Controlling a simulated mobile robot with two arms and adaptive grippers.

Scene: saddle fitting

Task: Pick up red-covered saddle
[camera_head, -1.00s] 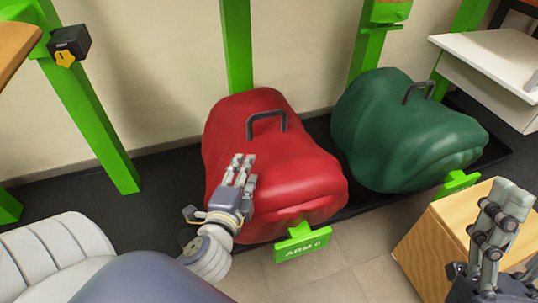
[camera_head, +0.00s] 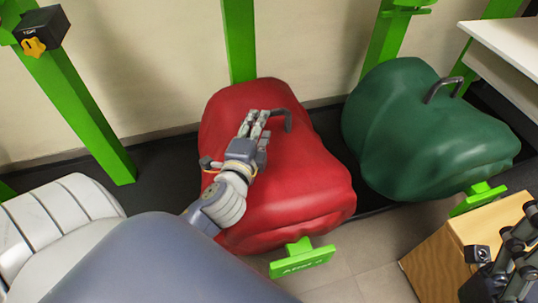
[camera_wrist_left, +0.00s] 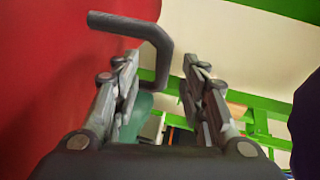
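The red-covered saddle (camera_head: 290,185) sits on a low black platform against the wall, with a dark handle on top. My left gripper (camera_head: 262,115) is over the saddle's upper part, close to the handle (camera_head: 285,117), and hides part of it. In the left wrist view the handle (camera_wrist_left: 155,35) rises from the red cover (camera_wrist_left: 50,60) and its bent end reaches down between the open fingers (camera_wrist_left: 165,75). I cannot tell whether they touch it. My right gripper (camera_head: 515,245) is at the lower right edge, partly cut off, away from the saddle.
A green-covered saddle (camera_head: 425,130) with its own handle stands to the right. Green posts (camera_head: 240,40) rise behind. A green label stand (camera_head: 300,260) is in front of the red saddle. A wooden box (camera_head: 425,265) stands at lower right, and a white table (camera_head: 505,45) at upper right.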

